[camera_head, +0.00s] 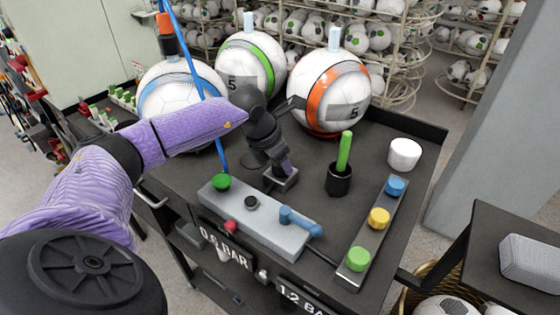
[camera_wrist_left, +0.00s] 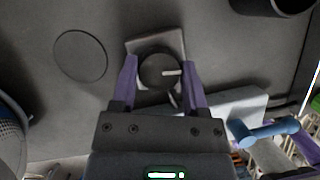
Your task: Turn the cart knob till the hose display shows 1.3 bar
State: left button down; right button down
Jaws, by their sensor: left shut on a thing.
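The knob (camera_wrist_left: 160,71) is black with a white pointer line pointing right in the left wrist view. It sits on a small grey block (camera_head: 281,181) on the dark cart top (camera_head: 300,150). My left gripper (camera_wrist_left: 158,84) is shut on the knob, with a purple finger on each side; in the head view the gripper (camera_head: 280,166) hides most of it. Two displays hang at the cart's front edge. The left display (camera_head: 226,246) seems to read 0.6 BAR; its first digits are hard to read. The right display (camera_head: 303,300) reads 1.2 BA, cut off by the frame. My right gripper is out of view.
A grey panel (camera_head: 275,232) with a green button and a blue lever (camera_head: 300,220) stands just in front. Balls with green (camera_head: 246,65) and orange (camera_head: 329,90) bands stand behind. A black cup (camera_head: 339,180) and white cylinder (camera_head: 404,154) are to the right.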

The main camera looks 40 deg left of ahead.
pick_arm(q)
jog(key=m+h, duration=0.1)
jog(key=m, duration=0.2)
jog(key=m+g+h+b, duration=0.1)
jog(key=m, duration=0.2)
jog(key=shift+w+a+m, duration=0.1)
jog(key=shift+m, duration=0.3)
dwell(0.4)
jog(key=shift+c, duration=0.5)
grip_release()
jog(key=shift+r, duration=0.1)
jog(key=v, duration=0.9)
jog(key=shift+a+r+p, duration=0.3)
jog(key=shift+r+p, duration=0.05)
